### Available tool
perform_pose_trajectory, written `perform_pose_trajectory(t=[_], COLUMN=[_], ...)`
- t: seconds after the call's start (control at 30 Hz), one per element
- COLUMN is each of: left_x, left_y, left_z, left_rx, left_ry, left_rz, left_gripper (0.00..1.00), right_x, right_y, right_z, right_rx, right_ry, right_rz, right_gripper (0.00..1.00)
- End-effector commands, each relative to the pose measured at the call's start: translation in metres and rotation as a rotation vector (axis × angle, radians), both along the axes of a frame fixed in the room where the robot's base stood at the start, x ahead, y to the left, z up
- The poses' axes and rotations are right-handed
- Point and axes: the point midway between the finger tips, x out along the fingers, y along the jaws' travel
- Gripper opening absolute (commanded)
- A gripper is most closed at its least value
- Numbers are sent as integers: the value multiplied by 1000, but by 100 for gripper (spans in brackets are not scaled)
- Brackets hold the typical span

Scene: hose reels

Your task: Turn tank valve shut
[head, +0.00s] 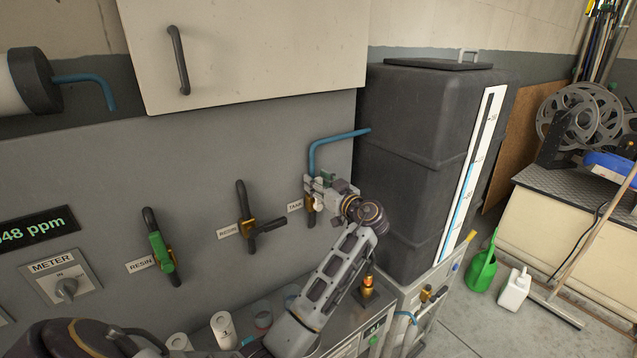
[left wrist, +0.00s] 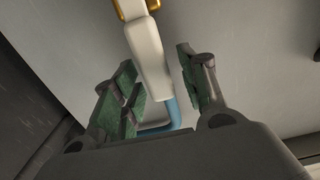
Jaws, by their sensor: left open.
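The tank valve is on the grey wall panel beside the TANK label (head: 295,205). Its brass body (head: 309,208) is partly hidden behind my left gripper (head: 323,184). In the left wrist view, the valve's pale handle (left wrist: 147,50) extends from a brass part (left wrist: 134,8) and lies between the two green-padded fingers of the left gripper (left wrist: 156,62). The fingers are open, with visible gaps on both sides of the handle. A blue pipe (head: 337,136) runs from above the valve to the dark tank (head: 412,120). My right gripper is not in view.
A pale cabinet (head: 260,50) hangs above. The tank stands close on the right. A bench with cups (head: 223,328) lies below my arm.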

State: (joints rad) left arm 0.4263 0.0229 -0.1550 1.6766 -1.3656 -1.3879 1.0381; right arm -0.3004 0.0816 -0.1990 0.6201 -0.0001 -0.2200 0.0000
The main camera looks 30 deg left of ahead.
Motion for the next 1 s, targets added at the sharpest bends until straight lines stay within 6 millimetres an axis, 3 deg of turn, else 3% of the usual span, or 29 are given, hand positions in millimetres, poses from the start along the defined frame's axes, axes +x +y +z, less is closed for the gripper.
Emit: perform_pose_trajectory(t=[0.07,0.4,1.0], left_x=[0,0,2], left_y=[0,0,11], left_z=[0,0,0], left_rx=[0,0,22], left_ry=[0,0,50], left_rz=[0,0,1], left_gripper=[42,0,0], right_x=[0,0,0], right_y=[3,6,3], right_z=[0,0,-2], right_rx=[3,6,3], right_ry=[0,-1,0], right_rz=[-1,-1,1], right_gripper=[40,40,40])
